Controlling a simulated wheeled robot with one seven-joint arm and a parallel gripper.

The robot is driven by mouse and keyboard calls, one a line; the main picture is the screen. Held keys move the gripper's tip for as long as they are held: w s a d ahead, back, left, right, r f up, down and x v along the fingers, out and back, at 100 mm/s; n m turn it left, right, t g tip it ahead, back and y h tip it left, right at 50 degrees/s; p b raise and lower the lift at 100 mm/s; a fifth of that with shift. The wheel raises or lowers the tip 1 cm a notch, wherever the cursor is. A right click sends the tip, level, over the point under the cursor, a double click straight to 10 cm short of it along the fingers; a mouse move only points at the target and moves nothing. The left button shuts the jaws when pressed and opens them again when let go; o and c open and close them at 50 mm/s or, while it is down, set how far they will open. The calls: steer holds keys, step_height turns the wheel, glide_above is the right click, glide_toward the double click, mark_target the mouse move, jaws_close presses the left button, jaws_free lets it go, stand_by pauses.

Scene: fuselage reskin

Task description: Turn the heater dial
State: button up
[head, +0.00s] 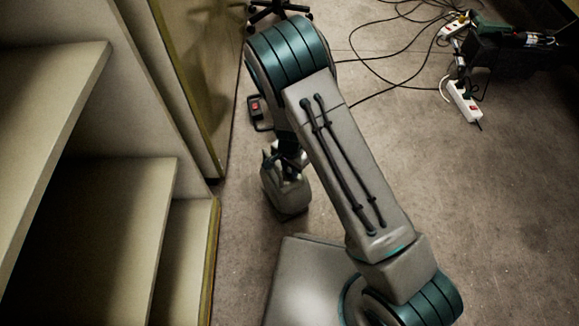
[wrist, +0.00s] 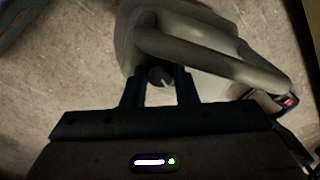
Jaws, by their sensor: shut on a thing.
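The heater (head: 287,194) appears to be the small grey-beige body standing on the floor, partly under my arm in the head view. In the wrist view the heater (wrist: 210,50) has a thick curved bar or handle running to the right. A small round grey knob, which looks like the heater dial (wrist: 160,76), sits between my two dark blue fingers. My gripper (wrist: 160,84) is shut on this dial, one finger on each side. The dial's markings and angle cannot be read.
Beige shelves (head: 115,190) and a panel (head: 185,60) stand along the left. A black device with a red switch (head: 255,108) lies near the heater. Cables and white power strips (head: 463,101) lie at upper right. The floor at right is open.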

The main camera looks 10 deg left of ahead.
steer(key=n+p, duration=0.1)
steer(key=n, duration=0.6)
steer(key=shift+r+p, duration=0.1)
steer(key=shift+p, duration=0.3)
steer(key=n+p, duration=0.1)
steer(key=n, duration=0.5)
steer(key=n+p, duration=0.1)
steer(key=n, duration=0.5)
steer(key=shift+n, duration=0.4)
steer(key=n, duration=0.6)
steer(key=shift+p, duration=0.4)
steer(key=o, duration=1)
